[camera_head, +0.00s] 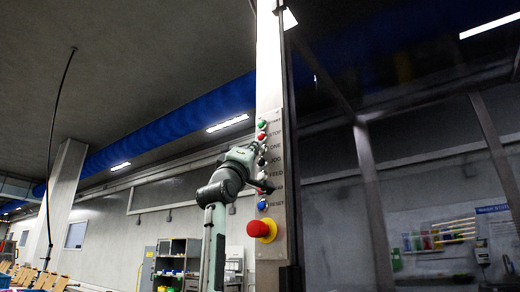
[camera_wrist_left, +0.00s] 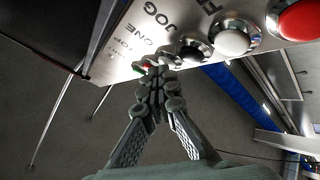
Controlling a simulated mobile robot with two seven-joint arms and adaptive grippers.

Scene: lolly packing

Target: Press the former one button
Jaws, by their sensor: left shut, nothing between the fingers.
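The button panel (camera_head: 273,180) is on a tall metal column, with labels beside a vertical row of buttons. In the left wrist view, the label ONE (camera_wrist_left: 155,38) is readable on the panel. A small metallic button (camera_wrist_left: 172,61) near it is partly hidden by my fingers. My left gripper (camera_wrist_left: 156,74) is shut and empty, its fingertips close to that button. I cannot tell whether they touch it. In the head view, my left gripper (camera_head: 260,147) is at the panel, beside the ONE label. My right gripper is not in view.
A green button (camera_head: 262,124) and a red button (camera_head: 261,136) sit above my gripper. Below are a black button (camera_wrist_left: 195,51), a white button (camera_wrist_left: 232,38), a red button (camera_wrist_left: 300,20), a blue button (camera_head: 262,205) and a red emergency knob (camera_head: 259,228).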

